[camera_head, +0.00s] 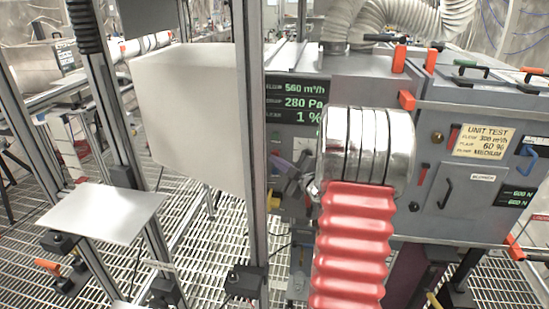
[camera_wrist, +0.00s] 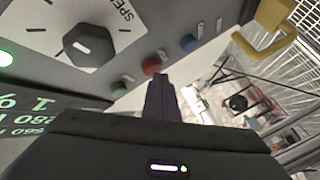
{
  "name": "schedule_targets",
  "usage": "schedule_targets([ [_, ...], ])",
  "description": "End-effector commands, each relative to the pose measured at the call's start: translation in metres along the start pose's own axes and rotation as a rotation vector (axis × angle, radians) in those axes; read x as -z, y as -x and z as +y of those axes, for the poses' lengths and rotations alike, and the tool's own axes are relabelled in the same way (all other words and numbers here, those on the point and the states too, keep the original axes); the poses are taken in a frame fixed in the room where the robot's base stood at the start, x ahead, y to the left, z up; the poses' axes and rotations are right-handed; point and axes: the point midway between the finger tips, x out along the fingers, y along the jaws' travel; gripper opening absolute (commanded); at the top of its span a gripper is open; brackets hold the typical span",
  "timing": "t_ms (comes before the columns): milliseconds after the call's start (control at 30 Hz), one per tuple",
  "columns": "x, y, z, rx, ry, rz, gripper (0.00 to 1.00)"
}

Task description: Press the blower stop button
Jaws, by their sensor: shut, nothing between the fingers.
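In the wrist view a grey control panel shows a green button (camera_wrist: 120,88), a red button (camera_wrist: 152,66) and a blue button (camera_wrist: 189,42) in a slanting row. The small labels beside them are too blurred to read; the red one looks like the stop button. My gripper (camera_wrist: 160,78) is shut and empty. Its fingertips are just below the red button in the picture and overlap its lower edge; I cannot tell whether they touch it. In the head view my gripper (camera_head: 290,182) is in front of the panel, under the display, and the buttons are hidden or too small.
A dark speed knob (camera_wrist: 90,45) and a lit green lamp (camera_wrist: 5,57) are on the panel. A green-lettered display (camera_head: 298,101) sits above. A metal post (camera_head: 250,150) stands just left of my gripper. A yellow handle (camera_wrist: 264,30) shows at upper right.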

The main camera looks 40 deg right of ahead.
Motion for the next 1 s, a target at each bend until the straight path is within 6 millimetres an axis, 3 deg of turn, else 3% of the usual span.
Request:
schedule_targets([
  [1000, -0.0005, -0.0051, 0.004, -0.001, 0.001, 0.001, 0.0],
])
